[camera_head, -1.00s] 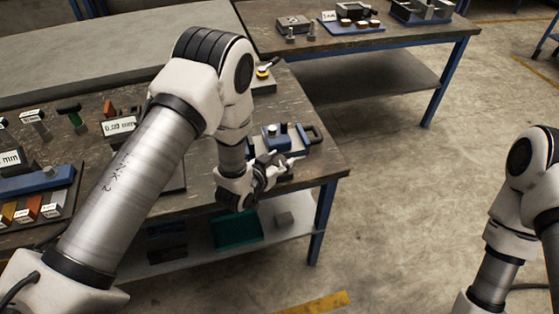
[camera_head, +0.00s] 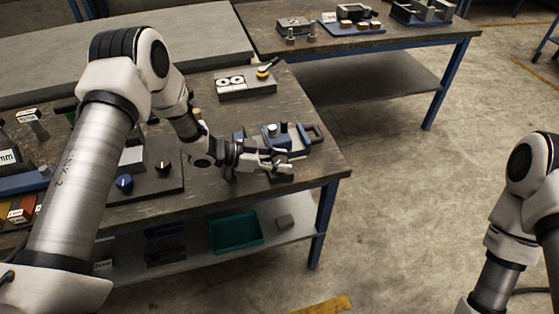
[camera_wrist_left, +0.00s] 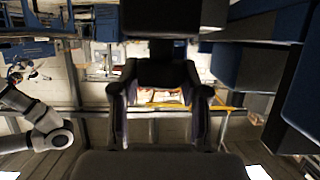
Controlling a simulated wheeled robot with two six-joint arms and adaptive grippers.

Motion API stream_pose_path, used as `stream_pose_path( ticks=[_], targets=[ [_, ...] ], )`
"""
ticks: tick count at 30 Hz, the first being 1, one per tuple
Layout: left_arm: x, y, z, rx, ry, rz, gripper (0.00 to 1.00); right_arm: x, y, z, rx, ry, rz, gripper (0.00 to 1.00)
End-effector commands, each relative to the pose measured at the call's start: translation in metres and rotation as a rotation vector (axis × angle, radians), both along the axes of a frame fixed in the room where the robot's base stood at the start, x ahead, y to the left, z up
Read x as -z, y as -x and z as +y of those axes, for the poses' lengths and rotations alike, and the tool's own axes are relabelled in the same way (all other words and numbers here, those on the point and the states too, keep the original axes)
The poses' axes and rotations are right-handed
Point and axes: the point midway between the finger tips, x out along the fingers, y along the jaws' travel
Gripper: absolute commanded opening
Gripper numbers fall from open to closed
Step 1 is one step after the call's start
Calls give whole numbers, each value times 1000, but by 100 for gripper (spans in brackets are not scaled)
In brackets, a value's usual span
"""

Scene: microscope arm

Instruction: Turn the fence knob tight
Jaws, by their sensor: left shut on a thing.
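A blue fixture (camera_head: 298,142) with small upright posts and a dark loop at its right end sits near the right end of the near bench. My left gripper (camera_head: 283,166) is at its front side, closed and touching or very close to it. In the left wrist view the two fingers (camera_wrist_left: 160,98) flank a dark block-like part, which I take to be the fence knob (camera_wrist_left: 160,72). In the head view the fingers hide the knob. My right arm shows at the right edge, but its gripper is out of frame.
A grey block with white discs (camera_head: 245,84) and a yellow-topped part stands behind the fixture. A green tray (camera_head: 236,232) is on the lower shelf. Open floor lies right of the bench.

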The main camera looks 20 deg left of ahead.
Motion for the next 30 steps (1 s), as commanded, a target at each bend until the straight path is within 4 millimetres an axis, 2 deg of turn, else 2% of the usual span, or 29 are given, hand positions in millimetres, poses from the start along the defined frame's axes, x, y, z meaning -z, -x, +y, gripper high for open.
stream_pose_path(
  ticks=[12,28,29,30],
  targets=[
    [-1,-1,0,201,1,-3,10,2,0,0,0,0,0,40],
    [-1,-1,-1,225,3,-2,10,2,0,0,0,0,0,40],
    [-1,-1,-1,225,3,-2,55,2,0,0,0,0,0,40],
    [-1,-1,-1,225,3,-2,70,2,0,0,0,0,0,40]
  ],
)
